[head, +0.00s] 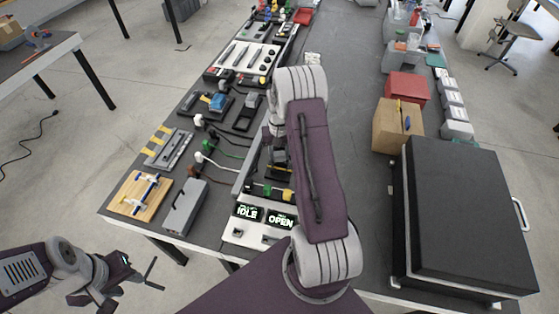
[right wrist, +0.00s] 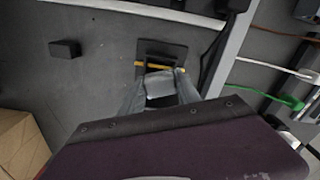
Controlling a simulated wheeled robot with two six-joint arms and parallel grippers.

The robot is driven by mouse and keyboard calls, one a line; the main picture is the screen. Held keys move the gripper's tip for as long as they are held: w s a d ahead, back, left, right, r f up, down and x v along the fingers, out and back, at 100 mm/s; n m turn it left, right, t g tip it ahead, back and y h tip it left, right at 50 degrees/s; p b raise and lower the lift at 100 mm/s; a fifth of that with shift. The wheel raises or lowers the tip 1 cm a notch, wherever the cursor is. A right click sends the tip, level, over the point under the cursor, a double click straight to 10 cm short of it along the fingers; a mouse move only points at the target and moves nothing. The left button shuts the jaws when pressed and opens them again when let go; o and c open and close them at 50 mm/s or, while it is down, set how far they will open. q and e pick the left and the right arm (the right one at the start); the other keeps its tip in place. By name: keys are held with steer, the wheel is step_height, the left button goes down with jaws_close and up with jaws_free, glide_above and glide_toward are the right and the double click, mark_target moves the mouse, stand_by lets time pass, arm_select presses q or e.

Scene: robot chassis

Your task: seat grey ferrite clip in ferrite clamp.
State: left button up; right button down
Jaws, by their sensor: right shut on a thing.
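My right gripper (right wrist: 160,88) is shut on a light grey block, the ferrite clip (right wrist: 160,80), in the right wrist view. Just beyond it is the ferrite clamp, a dark square base (right wrist: 178,50) with a yellow bar across it. The clip appears close to the yellow bar; whether they touch, I cannot tell. In the head view my right arm covers most of this spot, and only part of the dark clamp (head: 280,158) shows beside it. My left gripper (head: 146,274) is open and empty, off the table's front left corner.
A display unit reading IDLE and OPEN (head: 265,215) stands at the table's front. A grey box (head: 185,208) and a wooden board (head: 140,195) lie to its left. A small black block (right wrist: 65,49) and a cardboard box (right wrist: 18,138) show in the right wrist view.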

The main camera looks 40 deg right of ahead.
mark_target(280, 161)
steer(key=shift+f, duration=2.05)
steer(key=shift+f, duration=0.1)
steer(key=c, duration=1.1)
jaws_free()
steer(key=shift+c, duration=0.2)
